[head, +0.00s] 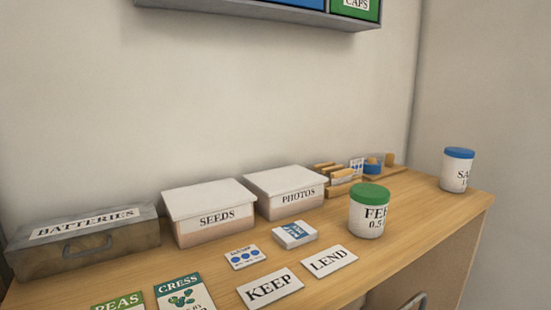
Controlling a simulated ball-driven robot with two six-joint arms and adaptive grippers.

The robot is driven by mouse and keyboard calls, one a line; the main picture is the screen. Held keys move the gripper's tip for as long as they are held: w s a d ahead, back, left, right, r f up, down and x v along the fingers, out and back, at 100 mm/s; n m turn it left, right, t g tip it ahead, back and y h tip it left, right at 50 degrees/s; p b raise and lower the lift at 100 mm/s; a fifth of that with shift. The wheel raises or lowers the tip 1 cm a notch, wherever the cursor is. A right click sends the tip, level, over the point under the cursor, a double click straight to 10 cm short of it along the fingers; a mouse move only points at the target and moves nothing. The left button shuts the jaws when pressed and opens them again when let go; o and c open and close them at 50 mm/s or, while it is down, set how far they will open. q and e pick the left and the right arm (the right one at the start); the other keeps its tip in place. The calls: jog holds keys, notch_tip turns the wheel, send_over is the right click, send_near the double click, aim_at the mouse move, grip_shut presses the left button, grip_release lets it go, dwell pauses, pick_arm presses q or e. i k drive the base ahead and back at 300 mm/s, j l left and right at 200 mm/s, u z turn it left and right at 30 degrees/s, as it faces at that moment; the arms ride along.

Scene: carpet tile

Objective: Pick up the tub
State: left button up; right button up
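Two tubs stand upright on the wooden counter. A white tub with a green lid (369,211), its label partly reading "FE", stands right of the middle near the front edge. A white tub with a blue lid (457,170), its label starting "SA", stands farther right near the counter's right end. Neither gripper is in view, and nothing touches either tub.
The counter (430,215) also holds a BATTERIES box (85,247), a SEEDS box (210,215), a PHOTOS box (287,190) and a KEEP card (269,288). A LEND card (329,260) lies left of the green-lidded tub. A shelf (260,12) hangs above. Bare counter separates the tubs.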

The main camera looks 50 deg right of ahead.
aim_at(457, 163)
jog(key=k+l+z, duration=0.1)
jog(key=z, duration=2.55)
